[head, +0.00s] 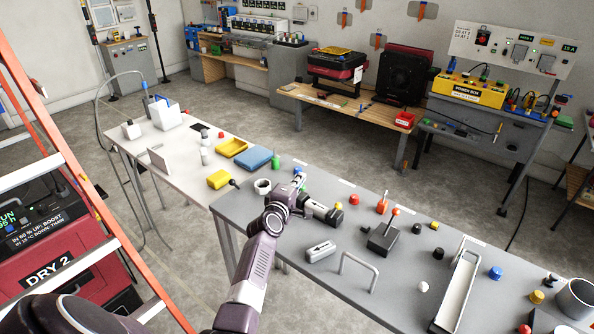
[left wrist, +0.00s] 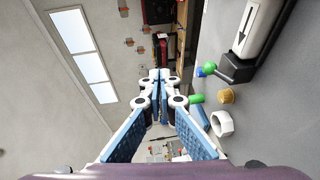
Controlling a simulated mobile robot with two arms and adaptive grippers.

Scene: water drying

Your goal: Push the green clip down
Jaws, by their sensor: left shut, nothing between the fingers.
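My left gripper (head: 301,180) is over the far edge of the grey table (head: 325,277), with its fingers pointing away from me. In the left wrist view its fingers (left wrist: 160,77) are together and empty. I cannot tell which green part is the clip. My right gripper is out of view.
A white ring (head: 262,186) stands left of the gripper. It also shows in the left wrist view (left wrist: 222,123). A black block with an orange lever (head: 384,236), a grey handle (head: 360,268) and several coloured caps stand to the right. An orange ladder (head: 75,185) is at left.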

